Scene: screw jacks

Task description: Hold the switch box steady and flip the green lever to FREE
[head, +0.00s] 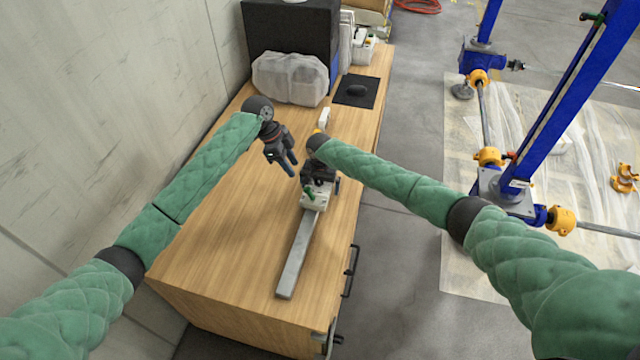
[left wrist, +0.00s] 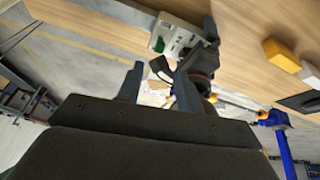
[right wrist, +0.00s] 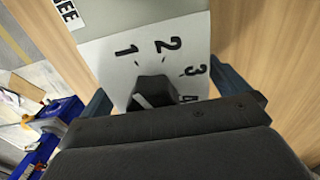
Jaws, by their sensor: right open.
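The switch box (head: 315,200) is a pale box on a long grey metal bar (head: 296,260) lying on the wooden bench. Its green lever (head: 309,194) also shows in the left wrist view (left wrist: 159,45). My right gripper (head: 320,184) is open over the box, its fingers on either side of a black knob (right wrist: 153,90) on the face marked 1 to 4. Whether they touch the box is unclear. My left gripper (head: 289,166) is open and empty above the bench, left of the box.
The bench top (head: 220,250) is clear at the front left. A wrapped bundle (head: 290,78), a black case (head: 292,28) and a black mat (head: 357,91) fill the back. Blue jacks (head: 568,105) stand on the floor.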

